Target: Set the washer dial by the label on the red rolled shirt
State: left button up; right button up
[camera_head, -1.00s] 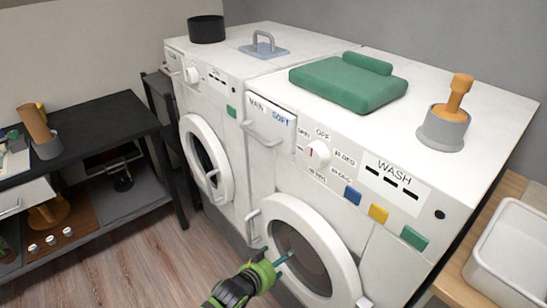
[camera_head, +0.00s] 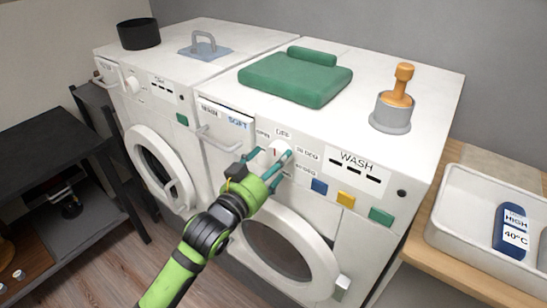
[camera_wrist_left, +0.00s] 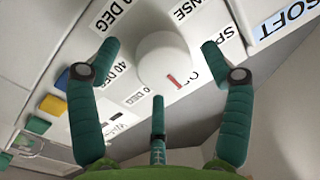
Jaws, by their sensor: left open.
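The white washer dial (camera_head: 279,147) is on the front of the machine labelled WASH, partly hidden by my fingers in the head view. In the left wrist view the dial (camera_wrist_left: 160,60) is round and white with a red mark pointing at a partly covered label starting with O. My left gripper (camera_head: 271,157) is open in front of the dial. In the wrist view its green fingers spread around the dial, apparently without closing on it. The red rolled shirt is not in view. My right gripper is not in view.
The washer top (camera_head: 340,125) holds a folded green cloth (camera_head: 295,77) and an orange-handled tool in a grey cup (camera_head: 391,113). Blue, yellow and green buttons lie right of the dial. A white basin (camera_head: 455,217) with a blue HIGH 40°C bottle (camera_head: 511,231) stands at right.

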pick_arm(q)
jog(key=shift+w+d, duration=0.2)
jog(key=shift+w, duration=0.25)
jog(key=shift+c, duration=0.4)
jog(key=c, duration=1)
jog(key=shift+f+m, duration=0.1)
jog(key=shift+m, duration=0.4)
jog(key=shift+c, duration=0.2)
jog(key=shift+a+m+p, duration=0.15)
jog(key=shift+m+p, duration=0.2)
jog(key=shift+m, duration=0.65)
jog(key=m, duration=0.3)
jog(key=shift+a+m+h+p, duration=0.1)
jog(key=shift+m+h+p, duration=0.2)
jog(key=shift+m, duration=0.1)
jog(key=m, duration=0.4)
jog(key=shift+w+a, duration=0.1)
jog(key=shift+w, duration=0.05)
jog(key=shift+m+p, duration=0.3)
jog(key=shift+m, duration=0.3)
jog(key=shift+r, duration=0.25)
